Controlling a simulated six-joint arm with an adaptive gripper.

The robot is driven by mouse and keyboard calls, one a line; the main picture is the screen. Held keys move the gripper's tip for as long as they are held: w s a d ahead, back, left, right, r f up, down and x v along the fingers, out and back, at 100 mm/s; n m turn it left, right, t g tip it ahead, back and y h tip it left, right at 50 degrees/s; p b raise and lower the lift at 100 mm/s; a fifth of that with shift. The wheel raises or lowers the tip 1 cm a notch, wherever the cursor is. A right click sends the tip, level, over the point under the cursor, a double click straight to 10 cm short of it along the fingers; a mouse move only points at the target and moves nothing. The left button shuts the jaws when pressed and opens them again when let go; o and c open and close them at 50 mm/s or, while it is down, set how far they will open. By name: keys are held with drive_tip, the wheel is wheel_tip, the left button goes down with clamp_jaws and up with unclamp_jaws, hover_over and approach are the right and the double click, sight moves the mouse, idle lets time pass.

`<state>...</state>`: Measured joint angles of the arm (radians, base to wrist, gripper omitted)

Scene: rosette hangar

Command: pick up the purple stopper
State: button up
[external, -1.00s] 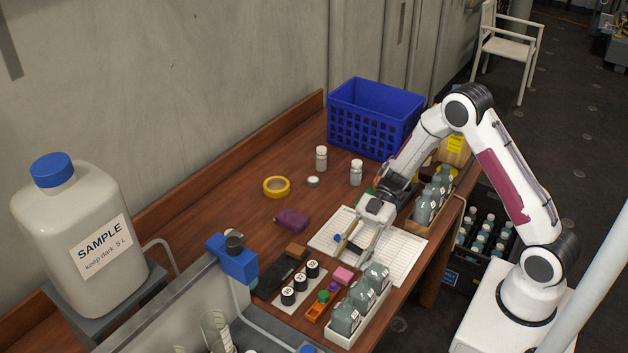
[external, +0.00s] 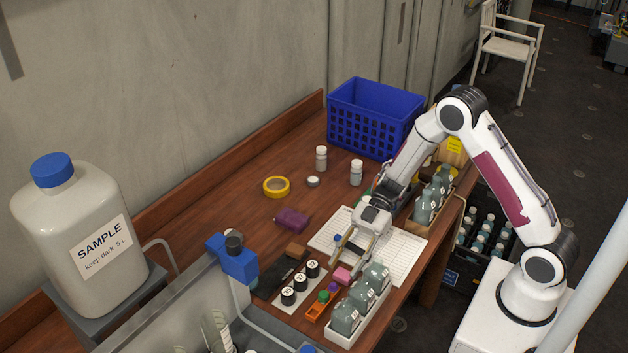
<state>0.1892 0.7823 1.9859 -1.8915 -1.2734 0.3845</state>
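The small purple stopper (external: 333,286) is near the front of the bench, beside a green stopper (external: 323,296) at an orange holder (external: 315,309). Whether the purple stopper sits in the holder or just beside it is too small to tell. My gripper (external: 344,255) points down over the open white notebook, behind and slightly right of the purple stopper, and apart from it. Its two fingers look spread with nothing visible between them.
A pink block (external: 342,275) lies close to the purple stopper. A white tray of bottles (external: 360,318) stands to the right, and a rack of black-capped vials (external: 298,287) to the left. A larger purple object (external: 291,220) and yellow tape (external: 276,187) lie farther back.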

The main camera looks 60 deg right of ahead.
sight(333, 287)
drive_tip(key=shift+a, duration=0.1)
drive_tip(key=shift+x, duration=2.5)
drive_tip(key=shift+f, duration=0.15)
drive_tip(key=c, duration=0.7)
